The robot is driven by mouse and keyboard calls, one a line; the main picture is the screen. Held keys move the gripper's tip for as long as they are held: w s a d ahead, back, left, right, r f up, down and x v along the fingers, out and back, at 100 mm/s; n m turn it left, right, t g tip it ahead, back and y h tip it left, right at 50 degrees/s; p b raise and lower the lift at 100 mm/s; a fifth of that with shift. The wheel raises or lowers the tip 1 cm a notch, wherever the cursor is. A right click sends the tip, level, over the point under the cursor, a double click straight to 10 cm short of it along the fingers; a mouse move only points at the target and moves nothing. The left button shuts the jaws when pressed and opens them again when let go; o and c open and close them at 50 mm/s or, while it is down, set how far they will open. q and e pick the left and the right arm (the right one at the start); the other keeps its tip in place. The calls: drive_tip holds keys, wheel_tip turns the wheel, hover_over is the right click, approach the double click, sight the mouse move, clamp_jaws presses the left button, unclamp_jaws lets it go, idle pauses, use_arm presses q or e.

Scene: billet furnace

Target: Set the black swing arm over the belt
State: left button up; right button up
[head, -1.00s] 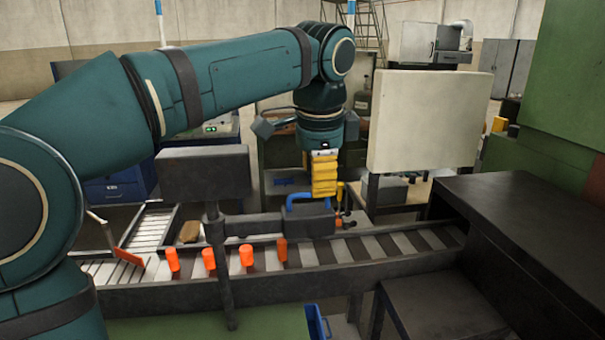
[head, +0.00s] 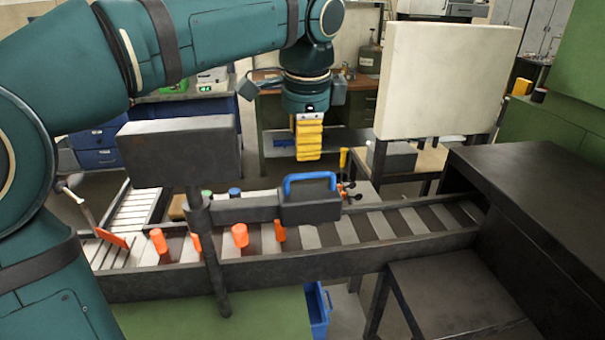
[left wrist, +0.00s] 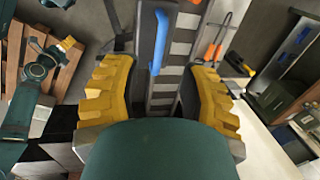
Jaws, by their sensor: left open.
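The black swing arm (head: 245,211) reaches right from a dark upright post (head: 210,260) and ends in a dark box (head: 311,207) with a blue handle (head: 309,180). In the head view it crosses in front of the slatted belt (head: 345,229); I cannot tell exactly how far it lies over it. My left gripper (head: 309,140), with yellow fingers, is open and empty, just above the handle in the picture. In the left wrist view the blue handle (left wrist: 159,40) lies ahead between the widely spread fingers of the gripper (left wrist: 158,92), with belt slats beside it.
Several orange pegs (head: 240,235) stand along the belt. A dark panel (head: 178,150) tops the post. A pale board (head: 446,82) stands behind the belt, and a dark housing (head: 530,200) covers its right end. A blue bin (head: 317,310) is below.

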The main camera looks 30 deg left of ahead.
sight(302, 175)
use_arm(q)
drive_tip(key=f, duration=0.2)
drive_tip(key=w+f, duration=0.1)
drive_tip(key=f, duration=0.2)
drive_tip(key=a+f+b, duration=0.1)
drive_tip(key=f, duration=0.1)
drive_tip(key=shift+w+f, duration=0.15)
clamp_jaws()
